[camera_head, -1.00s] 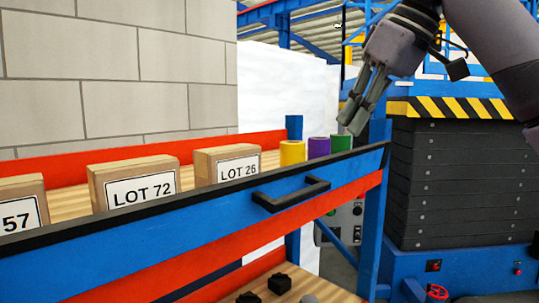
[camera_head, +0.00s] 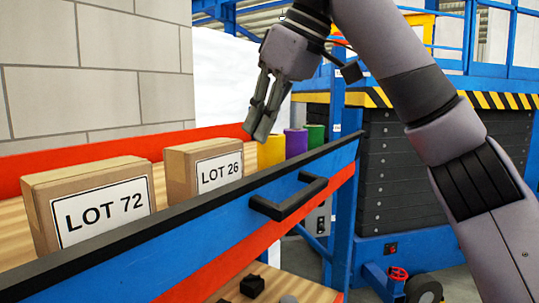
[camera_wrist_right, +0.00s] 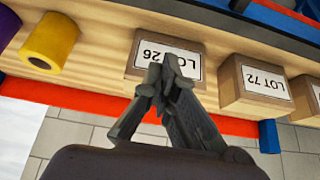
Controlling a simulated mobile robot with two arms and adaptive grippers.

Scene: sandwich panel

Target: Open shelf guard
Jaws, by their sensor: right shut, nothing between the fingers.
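The shelf guard (camera_head: 215,225) is a blue panel with a black top edge, upright along the front of the shelf. Its black handle (camera_head: 289,198) sits on the outer face, toward the right end. My right gripper (camera_head: 257,130) is shut and empty, above the shelf behind the guard and handle, apart from both. In the right wrist view my right gripper (camera_wrist_right: 160,88) shows in front of the LOT 26 box (camera_wrist_right: 157,65), hiding part of its label. My left gripper is not in view.
Behind the guard stand the LOT 72 box (camera_head: 95,205), the LOT 26 box and yellow (camera_head: 271,152), purple (camera_head: 296,143) and green (camera_head: 315,137) cylinders. A red rail (camera_head: 85,160) runs along the back. A black-sided lift (camera_head: 410,180) stands at right. Small black parts (camera_head: 252,286) lie below.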

